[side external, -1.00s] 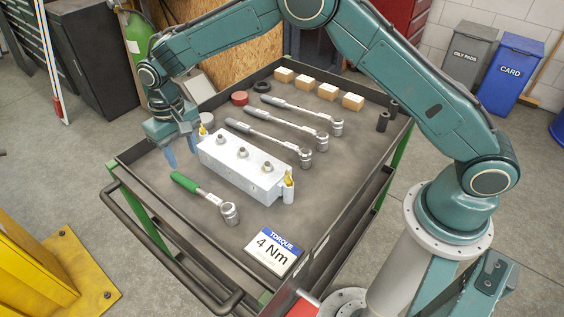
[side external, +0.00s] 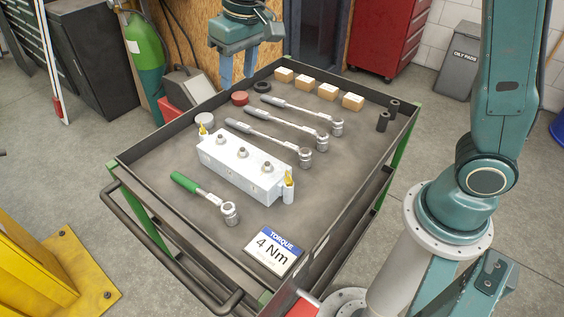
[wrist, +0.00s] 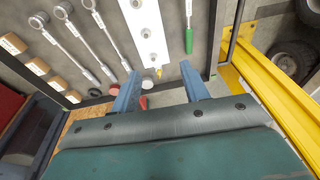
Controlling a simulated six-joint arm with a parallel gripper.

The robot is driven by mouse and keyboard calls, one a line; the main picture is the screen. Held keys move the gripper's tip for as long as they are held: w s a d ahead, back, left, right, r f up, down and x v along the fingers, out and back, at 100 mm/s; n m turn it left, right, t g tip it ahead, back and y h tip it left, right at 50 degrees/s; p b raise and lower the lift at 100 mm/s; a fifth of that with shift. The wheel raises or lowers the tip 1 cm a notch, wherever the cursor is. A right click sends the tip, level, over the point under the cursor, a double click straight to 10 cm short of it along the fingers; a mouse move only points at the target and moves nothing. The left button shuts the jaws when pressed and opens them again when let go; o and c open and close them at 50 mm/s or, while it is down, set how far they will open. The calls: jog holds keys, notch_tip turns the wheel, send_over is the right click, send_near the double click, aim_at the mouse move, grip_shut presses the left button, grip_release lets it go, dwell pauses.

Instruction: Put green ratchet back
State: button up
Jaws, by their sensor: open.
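The green ratchet (side external: 207,196) lies on the trolley tray in front of the metal block, its green handle to the left and its socket head to the right. Its green handle also shows in the wrist view (wrist: 188,38). My gripper (side external: 236,82) is open and empty, above the far edge of the tray, well away from the green ratchet. Its two blue fingers stand apart in the wrist view (wrist: 160,84). Several grey ratchets (side external: 275,137) lie roughly parallel behind the metal block (side external: 240,166).
The tray (side external: 165,160) has a raised dark rim. A torque card (side external: 273,250) lies at the front. A yellow frame (side external: 50,260) stands left of the trolley.

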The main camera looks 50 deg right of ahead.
jog(key=s+d+r+t, duration=0.1)
jog(key=s+d+r, duration=0.2)
jog(key=s, duration=0.4)
jog(key=s+d+r+t, duration=0.1)
jog(key=s+d+r, duration=0.2)
jog(key=s, duration=0.3)
jog(key=s+d+f, duration=0.1)
jog(key=s+d, duration=0.1)
jog(key=s, duration=0.4)
jog(key=s+d+f+t, duration=0.1)
jog(key=s+f, duration=0.1)
jog(key=s, duration=0.5)
jog(key=shift+d, duration=0.35)
jog(key=shift+w, duration=0.1)
